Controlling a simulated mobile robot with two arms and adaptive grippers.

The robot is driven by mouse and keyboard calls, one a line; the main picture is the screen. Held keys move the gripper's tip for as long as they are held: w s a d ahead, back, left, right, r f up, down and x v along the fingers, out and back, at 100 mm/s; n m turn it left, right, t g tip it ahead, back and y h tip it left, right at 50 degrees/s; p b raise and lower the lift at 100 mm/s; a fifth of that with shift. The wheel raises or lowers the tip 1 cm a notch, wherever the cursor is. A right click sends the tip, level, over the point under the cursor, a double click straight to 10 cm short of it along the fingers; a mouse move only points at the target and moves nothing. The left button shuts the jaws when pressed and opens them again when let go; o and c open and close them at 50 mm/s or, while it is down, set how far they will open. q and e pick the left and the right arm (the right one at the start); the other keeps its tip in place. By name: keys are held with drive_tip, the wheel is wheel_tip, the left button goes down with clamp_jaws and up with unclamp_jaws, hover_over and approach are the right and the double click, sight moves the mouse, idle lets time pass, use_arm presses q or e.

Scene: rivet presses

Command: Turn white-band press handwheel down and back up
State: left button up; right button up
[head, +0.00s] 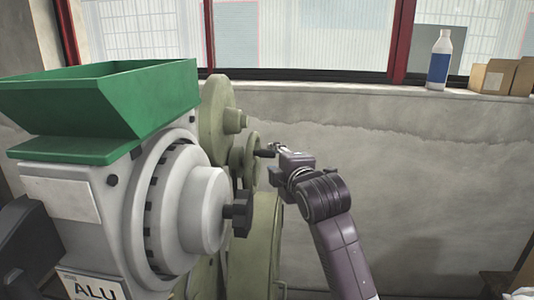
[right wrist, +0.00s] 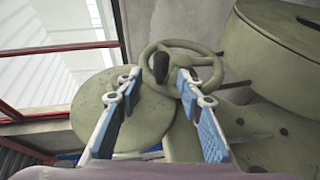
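A green handwheel (right wrist: 197,49) with a black knob (right wrist: 160,67) sits on a green press (right wrist: 124,112) in the right wrist view. In the head view the handwheel (head: 250,160) shows edge-on behind the grey machine, its knob (head: 265,153) pointing right. My right gripper (head: 277,150) is at the knob from the right. In the right wrist view its fingers (right wrist: 158,79) are spread, with the knob seen between the tips and a gap on each side. I cannot tell whether the tips reach past it. No white band shows. My left gripper is not in view.
A grey machine (head: 200,205) with a green hopper (head: 150,100) and an "ALU" label fills the left of the head view. A bottle (head: 440,60) and boxes (head: 494,77) stand on the window sill.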

sight(268, 154)
drive_tip(key=p+x, duration=0.2)
drive_tip(key=x, duration=0.4)
drive_tip(key=shift+w+p, duration=0.2)
drive_tip(key=shift+p, duration=0.2)
drive_tip(key=shift+w+f, duration=0.15)
drive_tip(key=shift+w, duration=0.3)
drive_tip(key=shift+c, duration=0.3)
clamp_jaws()
